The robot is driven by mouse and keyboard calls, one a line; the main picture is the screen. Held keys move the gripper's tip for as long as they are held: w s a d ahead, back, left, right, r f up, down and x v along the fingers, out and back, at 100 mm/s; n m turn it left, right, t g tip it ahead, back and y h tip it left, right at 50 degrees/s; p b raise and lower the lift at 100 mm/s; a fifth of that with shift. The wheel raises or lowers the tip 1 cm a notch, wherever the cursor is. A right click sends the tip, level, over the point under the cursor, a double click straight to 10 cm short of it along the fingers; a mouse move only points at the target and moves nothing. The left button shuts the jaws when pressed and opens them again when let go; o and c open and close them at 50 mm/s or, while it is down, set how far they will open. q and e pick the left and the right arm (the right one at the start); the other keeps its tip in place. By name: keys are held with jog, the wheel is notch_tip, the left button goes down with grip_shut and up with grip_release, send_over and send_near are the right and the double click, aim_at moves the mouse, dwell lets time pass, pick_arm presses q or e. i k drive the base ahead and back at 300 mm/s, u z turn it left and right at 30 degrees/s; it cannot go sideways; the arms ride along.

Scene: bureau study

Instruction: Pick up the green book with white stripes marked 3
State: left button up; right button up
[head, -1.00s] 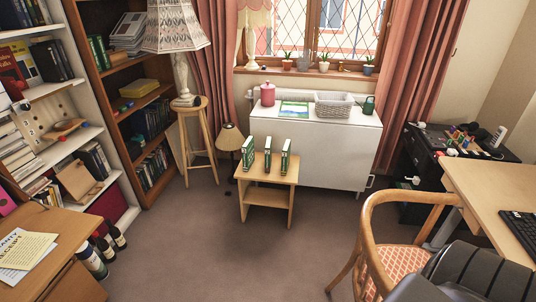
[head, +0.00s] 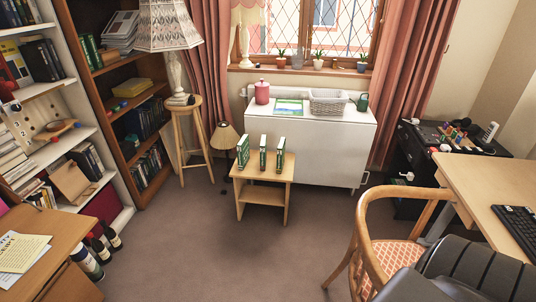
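Three green books with white stripes stand upright, apart from each other, on a small wooden side table (head: 274,171) in the middle of the head view. They are the left book (head: 243,151), the middle book (head: 263,153) and the right book (head: 281,155). Any number marks on them are too small to read, so I cannot tell which one is marked 3.
A white cabinet (head: 340,157) stands behind the side table, with a basket (head: 328,101) and a pink canister (head: 262,92) on top. A wooden armchair (head: 368,240) and a desk (head: 482,190) are at right. Bookshelves line the left. The carpet (head: 215,255) before the side table is clear.

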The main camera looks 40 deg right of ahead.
aim_at(243, 146)
jog(key=z, duration=0.6)
jog(key=i, duration=1.45)
jog(key=z, duration=1.25)
jog(key=i, duration=0.65)
jog(key=z, duration=0.3)
